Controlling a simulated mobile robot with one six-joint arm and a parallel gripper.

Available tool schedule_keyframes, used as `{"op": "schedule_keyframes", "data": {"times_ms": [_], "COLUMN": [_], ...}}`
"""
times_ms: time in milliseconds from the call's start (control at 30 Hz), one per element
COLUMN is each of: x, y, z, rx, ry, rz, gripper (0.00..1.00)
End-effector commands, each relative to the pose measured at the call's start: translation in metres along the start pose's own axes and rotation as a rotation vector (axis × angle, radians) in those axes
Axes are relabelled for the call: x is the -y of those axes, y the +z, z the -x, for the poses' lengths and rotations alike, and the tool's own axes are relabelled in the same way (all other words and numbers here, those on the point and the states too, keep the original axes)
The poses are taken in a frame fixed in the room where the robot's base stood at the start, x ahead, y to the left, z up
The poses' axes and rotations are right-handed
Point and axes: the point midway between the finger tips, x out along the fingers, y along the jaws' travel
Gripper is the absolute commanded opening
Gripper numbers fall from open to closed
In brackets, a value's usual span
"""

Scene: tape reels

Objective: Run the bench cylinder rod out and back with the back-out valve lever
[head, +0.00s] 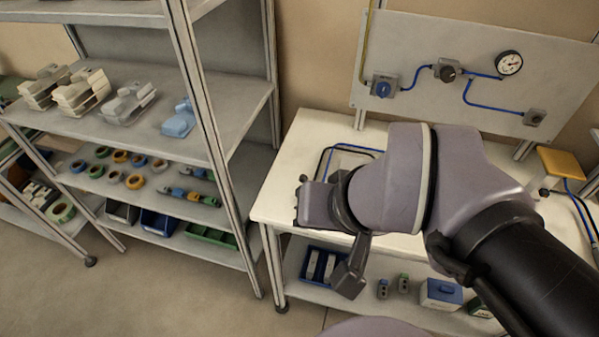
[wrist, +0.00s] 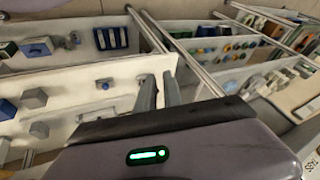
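My gripper (head: 350,278) hangs at the front left of the white bench (head: 285,195), its fingers over the front edge. In the wrist view my gripper (wrist: 159,76) shows two fingers apart with nothing between them. On the bench top, the wrist view shows a small grey block with a bluish part (wrist: 105,83), a grey block (wrist: 35,97) and a blue block (wrist: 6,108). I cannot tell which carries the back-out lever. My arm hides most of the bench top in the head view; cylinder and rod are not clearly visible. Blue tubing (head: 350,148) shows behind my wrist.
A panel (head: 425,40) behind the bench carries a blue-faced valve (head: 381,87), a dark knob (head: 447,71) and a gauge (head: 508,62). A yellow-topped block (head: 562,164) stands at right. A blue bin (head: 322,266) sits on the lower shelf. A loaded rack (head: 200,90) stands left.

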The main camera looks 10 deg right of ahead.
Motion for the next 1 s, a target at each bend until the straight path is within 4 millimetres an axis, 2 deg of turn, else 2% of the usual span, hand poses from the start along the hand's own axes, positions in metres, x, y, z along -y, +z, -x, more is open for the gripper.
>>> {"op": "schedule_keyframes", "data": {"times_ms": [67,167,200,300,400,500,633,733,1000], "x": [0.011,0.024,0.028,0.034,0.034,0.031,0.027,0.025,0.025], "y": [-0.033,-0.083,-0.102,-0.142,-0.168,-0.181,-0.187,-0.188,-0.187], "z": [0.004,-0.008,-0.018,-0.051,-0.09,-0.125,-0.154,-0.162,-0.163], "rx": [0.057,0.145,0.181,0.266,0.335,0.38,0.407,0.412,0.413], "ry": [0.01,0.004,-0.007,-0.053,-0.116,-0.178,-0.23,-0.245,-0.245], "rz": [0.153,0.434,0.549,0.831,1.075,1.258,1.393,1.431,1.433], "gripper": [0.0,0.0,0.0,0.0,0.0,0.0,0.0,0.0,0.0]}}
